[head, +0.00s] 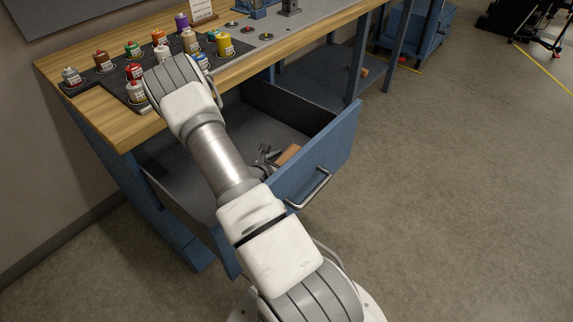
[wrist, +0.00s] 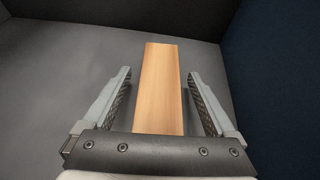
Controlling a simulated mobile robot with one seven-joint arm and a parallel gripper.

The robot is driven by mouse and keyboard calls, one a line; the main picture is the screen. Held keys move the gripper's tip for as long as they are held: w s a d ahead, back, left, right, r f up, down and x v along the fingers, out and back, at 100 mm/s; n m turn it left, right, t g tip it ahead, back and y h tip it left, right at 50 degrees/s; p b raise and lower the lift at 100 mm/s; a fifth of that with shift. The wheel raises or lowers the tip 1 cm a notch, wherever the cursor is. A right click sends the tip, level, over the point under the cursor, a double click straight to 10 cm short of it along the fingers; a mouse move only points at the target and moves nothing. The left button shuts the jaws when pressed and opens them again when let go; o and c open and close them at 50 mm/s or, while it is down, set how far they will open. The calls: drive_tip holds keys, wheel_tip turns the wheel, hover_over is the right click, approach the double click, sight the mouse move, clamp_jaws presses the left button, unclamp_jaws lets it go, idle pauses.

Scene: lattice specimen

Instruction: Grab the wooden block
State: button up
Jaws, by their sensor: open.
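The wooden block (wrist: 160,85) is a long, light brown bar inside the open drawer. In the wrist view it lies between the two fingers of my gripper (wrist: 160,84), with a gap on each side. My gripper is open, and neither finger appears to touch the block. In the head view the block (head: 288,154) shows partly near the drawer front, just right of my gripper (head: 268,156). My arm and gripper hide part of it there. The near end of the block is hidden by the gripper body in the wrist view.
The blue drawer (head: 318,152) is pulled out under a wood-topped workbench (head: 125,132); its front and side walls stand close around my gripper. Several small paint bottles (head: 223,44) stand on the bench above. The grey drawer floor (wrist: 45,75) is clear to the block's left. Open floor lies right.

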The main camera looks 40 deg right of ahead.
clamp_jaws()
idle(0.3)
